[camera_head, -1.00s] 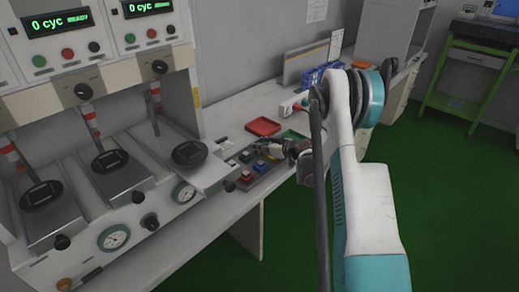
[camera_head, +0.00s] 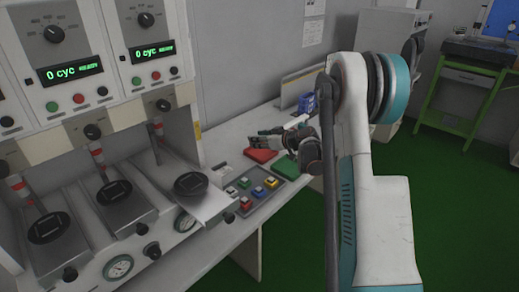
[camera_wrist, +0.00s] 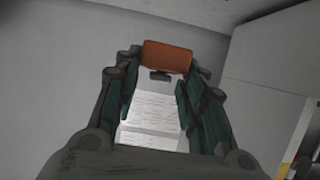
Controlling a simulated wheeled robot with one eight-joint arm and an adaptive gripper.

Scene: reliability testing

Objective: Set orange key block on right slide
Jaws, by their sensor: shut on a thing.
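The orange key block (camera_wrist: 167,57) shows in the wrist view between the fingertips of my gripper (camera_wrist: 158,75), which is shut on it. A small dark piece shows just below the block. In the head view my gripper (camera_head: 258,143) is above the bench near the red tray, pointing left toward the machine; the block is too small to make out there. The right slide (camera_head: 207,206) is the metal plate under the rightmost test station, with a round black disc (camera_head: 191,184) on it. The gripper is apart from it, beyond it and to its right.
A grey tray (camera_head: 246,212) with several coloured key blocks lies right of the right slide. A red tray (camera_head: 261,156) and a green tray (camera_head: 286,168) lie behind it. Striped levers and knobs stand over the slides. A blue container (camera_head: 307,103) stands at the back.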

